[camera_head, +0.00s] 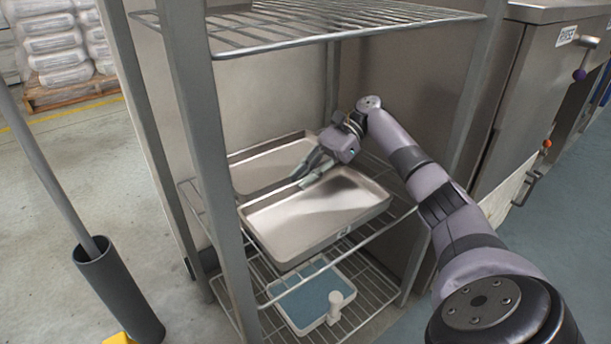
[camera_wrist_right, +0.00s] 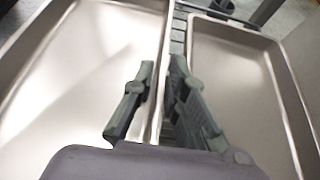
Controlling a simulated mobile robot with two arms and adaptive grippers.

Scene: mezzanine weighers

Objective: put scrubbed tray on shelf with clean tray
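Two shallow metal trays lie side by side on the middle wire shelf (camera_head: 385,229) of a rack. The nearer tray (camera_head: 318,214) is at the shelf's front and has a small label on its front wall. The farther tray (camera_head: 262,172) is behind it, partly hidden. Both look clean and empty. My right gripper (camera_head: 306,178) points down at the rim between them. In the right wrist view, its fingers (camera_wrist_right: 163,75) stand apart on either side of the rim of the larger-looking nearer tray (camera_wrist_right: 80,90); the other tray (camera_wrist_right: 240,90) is at right. My left gripper is out of view.
Another wire shelf (camera_head: 330,22) is above, and rack posts (camera_head: 207,130) frame the opening. A blue-and-white tray (camera_head: 312,303) sits on the lower shelf. A metal cabinet (camera_head: 540,90) stands at right. A dark tube with a pole (camera_head: 118,290) stands at left.

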